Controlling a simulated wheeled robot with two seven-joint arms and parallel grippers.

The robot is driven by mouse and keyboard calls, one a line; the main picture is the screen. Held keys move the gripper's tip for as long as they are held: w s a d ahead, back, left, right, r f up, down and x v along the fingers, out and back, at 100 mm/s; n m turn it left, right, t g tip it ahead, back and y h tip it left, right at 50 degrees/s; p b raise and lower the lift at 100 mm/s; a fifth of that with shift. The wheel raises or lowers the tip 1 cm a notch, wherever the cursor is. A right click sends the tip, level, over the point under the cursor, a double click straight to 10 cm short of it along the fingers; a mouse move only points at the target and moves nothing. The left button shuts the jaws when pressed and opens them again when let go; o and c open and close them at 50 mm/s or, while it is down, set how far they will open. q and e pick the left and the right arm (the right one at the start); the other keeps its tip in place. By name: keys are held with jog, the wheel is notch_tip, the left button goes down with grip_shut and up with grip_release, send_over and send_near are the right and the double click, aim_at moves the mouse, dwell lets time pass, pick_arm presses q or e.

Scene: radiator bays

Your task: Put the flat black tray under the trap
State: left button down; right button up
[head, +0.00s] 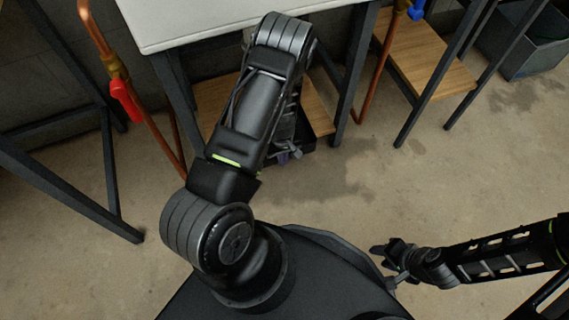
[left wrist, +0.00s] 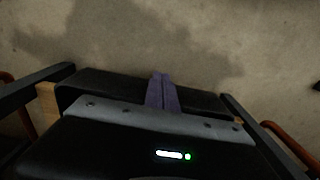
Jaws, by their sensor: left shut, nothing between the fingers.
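A flat black tray (head: 304,146) shows in part behind my left arm, low between the dark legs of the middle bay. In the left wrist view the tray (left wrist: 100,82) lies just beyond the fingers, its right part (left wrist: 205,98) dark against the floor. My left gripper (head: 286,155) is shut and empty, its purple-grey fingertips (left wrist: 162,80) over or against the tray; I cannot tell if they touch. My right gripper (head: 380,265) is low at right, far from the tray; its jaw state is unclear. I cannot make out the trap; my left arm hides much of the bay.
A wooden shelf (head: 318,117) sits under the white top (head: 180,22). Copper pipes with a red valve (head: 125,100) and a blue valve (head: 416,10) flank the bay. A grey bin (head: 535,52) stands far right. Concrete floor in front is clear, with a dark stain (head: 340,180).

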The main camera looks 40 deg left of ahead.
pick_arm(q)
jog(key=shift+w+a, duration=0.1)
jog(key=w+a+b, duration=0.1)
jog(key=a, duration=0.1)
jog(key=w+a+b, duration=0.1)
jog(key=w+a, duration=0.1)
jog(key=a, duration=0.1)
jog(key=w+a+b, duration=0.1)
jog(key=w+a, duration=0.1)
jog(key=shift+w+a+f, duration=0.1)
jog(key=shift+a, duration=0.1)
jog(key=shift+w+a, duration=0.1)
